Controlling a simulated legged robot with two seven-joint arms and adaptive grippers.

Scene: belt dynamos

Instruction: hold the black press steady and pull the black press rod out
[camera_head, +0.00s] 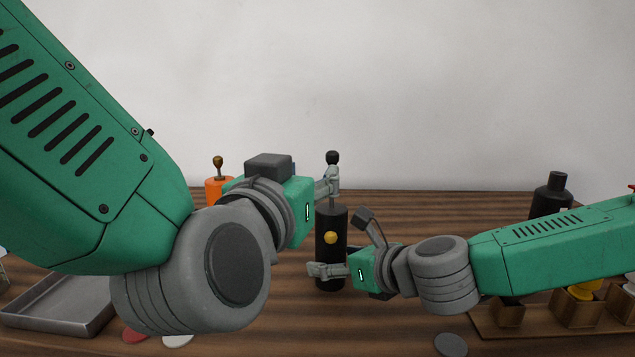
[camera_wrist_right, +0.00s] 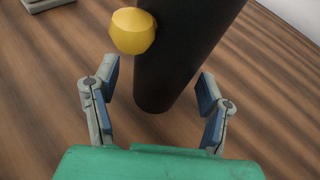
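The black press (camera_head: 331,217) stands upright on the table, a dark cylinder with a yellow knob (camera_head: 330,238) on its front. Its rod, topped by a black ball (camera_head: 332,157), rises from the top. My left gripper (camera_head: 332,182) is at the rod just below the ball; whether its fingers are closed on the rod is unclear. My right gripper (camera_head: 322,270) is low at the press body. In the right wrist view, the open fingers (camera_wrist_right: 159,95) flank the press (camera_wrist_right: 172,60), with a visible gap on each side.
An orange press (camera_head: 213,188) stands behind my left gripper. A black bottle-like object (camera_head: 551,195) stands at the right. A metal tray (camera_head: 58,318) lies at the left, and a wooden tray with boxes (camera_head: 490,324) is at the right front. A grey disc (camera_head: 451,344) lies near the front.

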